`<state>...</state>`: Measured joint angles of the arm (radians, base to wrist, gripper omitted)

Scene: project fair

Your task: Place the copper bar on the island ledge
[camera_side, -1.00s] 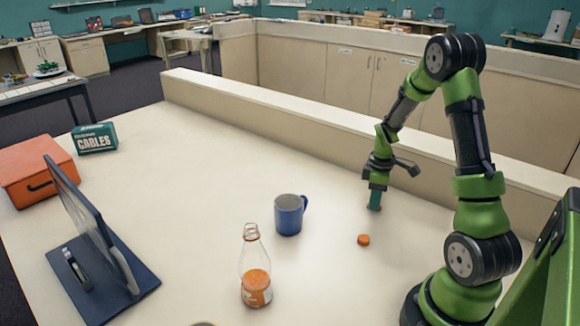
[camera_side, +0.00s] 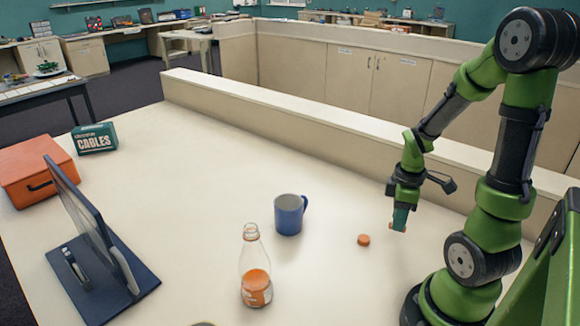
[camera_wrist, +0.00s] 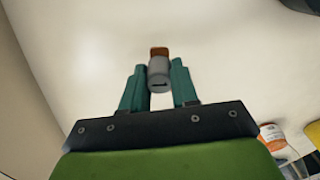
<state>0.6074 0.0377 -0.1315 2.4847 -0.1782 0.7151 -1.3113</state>
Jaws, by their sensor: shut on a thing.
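In the wrist view the bar's copper-brown end (camera_wrist: 159,51) shows beyond a grey cylinder between the fingers (camera_wrist: 159,80); most of the bar is hidden. I cannot tell for sure whether it clears the surface. The island ledge (camera_side: 300,115) is the long raised cream strip along the back of the island top. It lies behind my gripper, apart from it, and its visible top is bare.
An orange cap (camera_side: 363,240) lies left of my gripper. Further left are a blue mug (camera_side: 289,214) and a clear bottle (camera_side: 254,262) with orange contents. A cables box (camera_side: 95,138), orange case (camera_side: 38,172) and dark upright screen (camera_side: 92,225) stand far left.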

